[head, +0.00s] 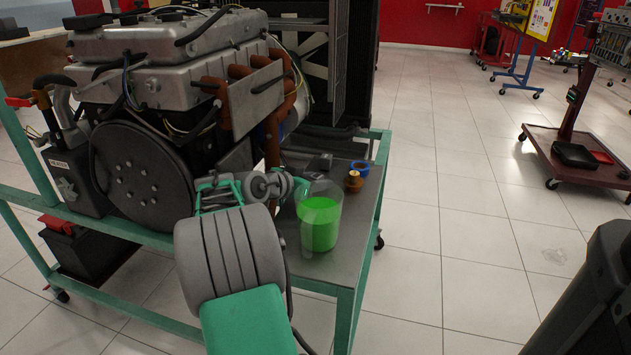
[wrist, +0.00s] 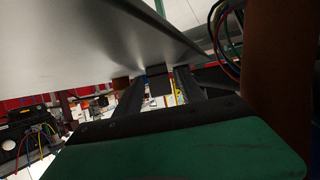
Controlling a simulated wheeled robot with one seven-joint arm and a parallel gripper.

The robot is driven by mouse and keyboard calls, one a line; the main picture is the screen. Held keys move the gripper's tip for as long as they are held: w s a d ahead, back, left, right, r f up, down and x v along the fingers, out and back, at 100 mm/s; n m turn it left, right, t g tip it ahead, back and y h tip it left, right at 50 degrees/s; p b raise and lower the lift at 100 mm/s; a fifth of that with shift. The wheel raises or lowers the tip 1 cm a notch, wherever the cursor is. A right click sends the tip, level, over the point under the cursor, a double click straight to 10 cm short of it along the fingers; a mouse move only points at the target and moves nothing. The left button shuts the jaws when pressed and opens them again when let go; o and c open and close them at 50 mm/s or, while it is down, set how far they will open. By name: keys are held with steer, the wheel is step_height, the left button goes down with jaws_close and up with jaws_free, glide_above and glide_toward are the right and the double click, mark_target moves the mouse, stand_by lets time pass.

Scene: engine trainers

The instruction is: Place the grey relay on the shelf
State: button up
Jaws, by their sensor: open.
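A small dark grey block (head: 320,163), which looks like the grey relay, sits on the grey shelf (head: 345,245) of the engine stand, towards its back. In the wrist view a dark block (wrist: 157,82), seemingly the same relay, shows between the two fingers of my gripper (wrist: 159,76). The fingers are open and apart; I cannot tell whether either touches the block. In the head view my arm reaches over the shelf from the front, and my fingers are largely hidden near the clear beaker.
The beaker of green liquid (head: 319,232) stands at the shelf's front, close to my arm. A blue ring (head: 360,168) and a copper-coloured part (head: 353,182) lie right of the block. The engine (head: 165,100) rises to the left. Bare floor (head: 450,200) lies to the right.

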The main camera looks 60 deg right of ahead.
steer(key=p+v, duration=0.3)
steer(key=v, duration=0.8)
steer(key=shift+r, duration=0.2)
steer(key=shift+w+a, duration=0.1)
steer(key=shift+a, duration=0.3)
